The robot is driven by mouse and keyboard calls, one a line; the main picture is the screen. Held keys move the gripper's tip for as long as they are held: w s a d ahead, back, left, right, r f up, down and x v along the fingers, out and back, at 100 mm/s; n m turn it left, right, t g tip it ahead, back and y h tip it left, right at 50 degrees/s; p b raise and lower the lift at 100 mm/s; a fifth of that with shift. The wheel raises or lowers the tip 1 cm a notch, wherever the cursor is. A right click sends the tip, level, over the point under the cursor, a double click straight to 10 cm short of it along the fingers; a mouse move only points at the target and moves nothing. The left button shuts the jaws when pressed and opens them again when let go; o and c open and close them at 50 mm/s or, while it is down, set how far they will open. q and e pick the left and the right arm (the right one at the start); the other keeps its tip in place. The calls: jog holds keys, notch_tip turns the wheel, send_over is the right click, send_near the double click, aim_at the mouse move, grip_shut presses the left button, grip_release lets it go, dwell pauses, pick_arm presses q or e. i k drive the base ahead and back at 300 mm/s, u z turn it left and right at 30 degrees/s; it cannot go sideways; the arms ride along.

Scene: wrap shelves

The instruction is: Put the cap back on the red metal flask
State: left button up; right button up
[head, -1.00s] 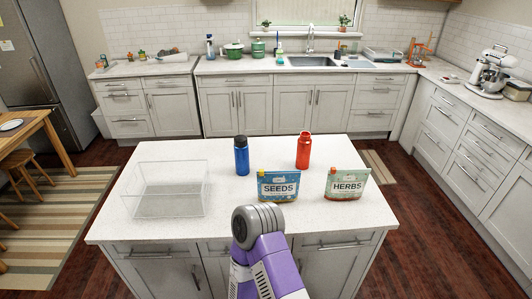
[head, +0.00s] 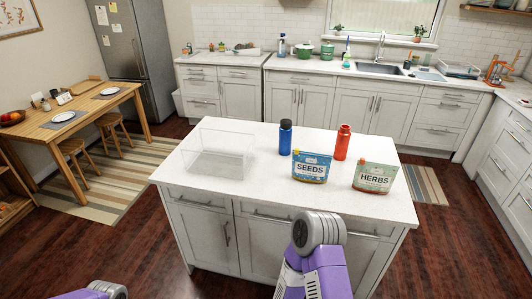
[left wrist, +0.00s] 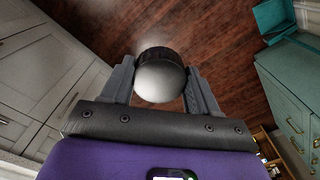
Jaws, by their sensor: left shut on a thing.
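The red flask (head: 343,142) stands upright near the back right of the white island, with a bare narrow neck and no cap on it. In the left wrist view, my left gripper (left wrist: 159,68) is shut on a round cap (left wrist: 160,80), dark at the side with a pale grey face. The wood floor shows beyond it, so it is held away from the island top. The left gripper's fingers do not show in the head view. My right gripper is out of view.
A blue flask (head: 285,138) with a dark cap stands left of the red one. A seeds pouch (head: 311,168) and a herbs pouch (head: 375,177) stand in front. A clear box (head: 219,154) sits on the left of the island (head: 255,187). The island's front is clear.

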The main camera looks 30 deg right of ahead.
aim_at(344, 135)
jog(key=z, duration=0.8)
jog(key=i, duration=0.3)
jog(key=z, duration=0.05)
